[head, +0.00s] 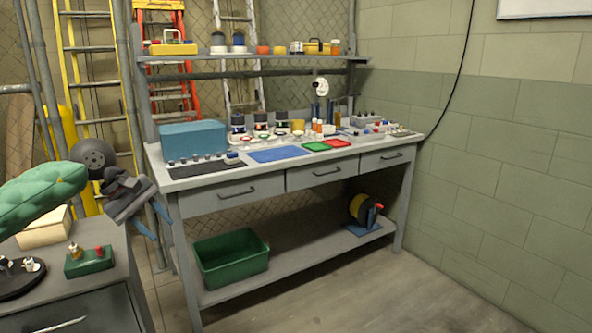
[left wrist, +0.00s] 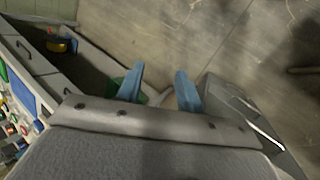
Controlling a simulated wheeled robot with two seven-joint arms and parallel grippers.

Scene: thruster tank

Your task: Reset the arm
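My left arm in its green padded sleeve comes in from the left in the head view. Its left gripper (head: 151,219) hangs in the air between the near grey cabinet and the workbench, with its blue fingers pointing down. In the left wrist view the two blue fingers (left wrist: 160,70) stand apart with only floor showing between their tips, so it is open and empty. My right gripper shows in neither view.
The workbench (head: 232,193) holds a blue box (head: 193,138), mats and several small parts. A green bin (head: 231,261) and a yellow reel (head: 359,207) sit on its lower shelf. The near cabinet (head: 84,301) carries a green block (head: 89,262). The floor (head: 400,290) at right is clear.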

